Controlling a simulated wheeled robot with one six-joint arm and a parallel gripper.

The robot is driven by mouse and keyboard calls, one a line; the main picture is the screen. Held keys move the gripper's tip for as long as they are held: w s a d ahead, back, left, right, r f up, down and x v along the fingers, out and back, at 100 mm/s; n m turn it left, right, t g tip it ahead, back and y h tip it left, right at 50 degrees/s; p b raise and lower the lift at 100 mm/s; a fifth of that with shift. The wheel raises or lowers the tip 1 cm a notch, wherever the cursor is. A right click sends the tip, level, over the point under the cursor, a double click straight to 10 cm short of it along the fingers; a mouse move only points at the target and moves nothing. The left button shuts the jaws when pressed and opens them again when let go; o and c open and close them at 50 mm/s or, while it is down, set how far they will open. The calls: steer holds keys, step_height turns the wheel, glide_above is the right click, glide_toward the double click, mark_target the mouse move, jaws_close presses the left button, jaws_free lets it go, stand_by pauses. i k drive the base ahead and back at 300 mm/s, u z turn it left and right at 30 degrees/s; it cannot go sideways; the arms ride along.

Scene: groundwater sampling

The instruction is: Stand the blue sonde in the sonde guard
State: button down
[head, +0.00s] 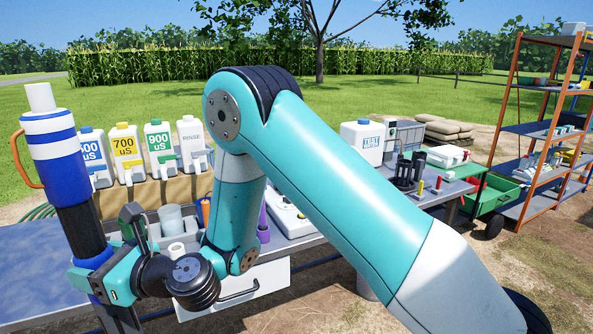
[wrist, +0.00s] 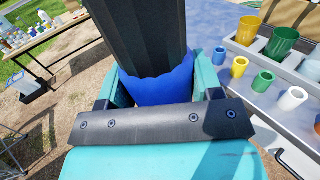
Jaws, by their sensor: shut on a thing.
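The blue sonde (head: 58,160) is at the left of the head view, nearly upright with its top leaning left. It has white bands, an orange handle, a white top and a dark lower section. My gripper (head: 92,268) is shut on a blue part below that dark section. In the wrist view the blue part (wrist: 165,86) sits between the jaws, with the dark section above it. A black upright cage-like thing (head: 407,174) stands on the far right table part; it may be the sonde guard, but I cannot tell for sure. My arm covers the middle of the table.
Several labelled jugs (head: 127,153) stand on a raised shelf behind the sonde. A white jug (head: 362,143) stands near the black thing. Small coloured cups (wrist: 264,81) sit on the table beside the gripper. An orange shelf rack (head: 548,130) and green cart (head: 492,199) stand right.

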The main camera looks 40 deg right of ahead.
mark_target(402, 182)
steer(key=u, duration=0.65)
steer(key=i, duration=0.8)
steer(key=z, duration=2.7)
steer(key=i, duration=0.6)
steer(key=u, duration=0.65)
steer(key=i, duration=0.7)
steer(key=z, duration=0.25)
